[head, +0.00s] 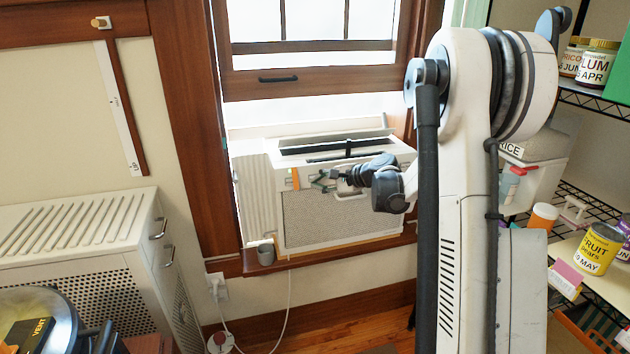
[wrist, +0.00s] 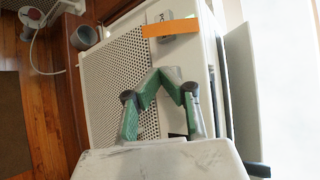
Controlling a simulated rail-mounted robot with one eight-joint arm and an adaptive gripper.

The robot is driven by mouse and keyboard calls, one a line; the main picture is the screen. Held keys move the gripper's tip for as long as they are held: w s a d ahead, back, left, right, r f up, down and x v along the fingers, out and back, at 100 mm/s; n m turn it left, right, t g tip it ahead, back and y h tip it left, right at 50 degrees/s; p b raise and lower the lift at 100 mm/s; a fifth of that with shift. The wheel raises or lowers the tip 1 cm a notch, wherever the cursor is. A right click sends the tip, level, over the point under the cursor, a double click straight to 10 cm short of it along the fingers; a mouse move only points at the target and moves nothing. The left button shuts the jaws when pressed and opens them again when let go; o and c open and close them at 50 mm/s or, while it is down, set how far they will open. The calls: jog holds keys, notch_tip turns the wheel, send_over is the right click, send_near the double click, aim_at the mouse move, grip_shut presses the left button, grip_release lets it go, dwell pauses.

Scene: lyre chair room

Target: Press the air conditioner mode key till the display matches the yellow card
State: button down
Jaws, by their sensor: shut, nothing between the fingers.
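The white air conditioner (head: 340,220) sits in the window opening, its perforated front facing the room; the same front shows in the wrist view (wrist: 110,75). An orange strip (head: 295,179) is on its upper left front, and it shows large in the wrist view (wrist: 170,28). A small grey panel beside the strip is too small to read, and I cannot make out the mode key. A dark card with yellow letters reading VENT (head: 38,335) lies at the lower left. My gripper (head: 322,181), with green fingers, is shut and empty in front of the air conditioner's upper front, right of the strip.
A grey cup (head: 266,253) stands on the window sill beside the air conditioner. A white vented cabinet (head: 75,235) stands at left. Wire shelves with jars and a yellow-labelled can (head: 600,248) are at right. A white cord (head: 288,305) hangs below the sill.

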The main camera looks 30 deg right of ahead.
jog(key=shift+s+a, duration=0.1)
jog(key=shift+s, duration=0.55)
jog(key=shift+s, duration=0.1)
jog(key=s, duration=0.2)
jog(key=s+a+b, duration=0.1)
jog(key=s, duration=0.1)
jog(key=shift+s, duration=0.35)
dwell(0.6)
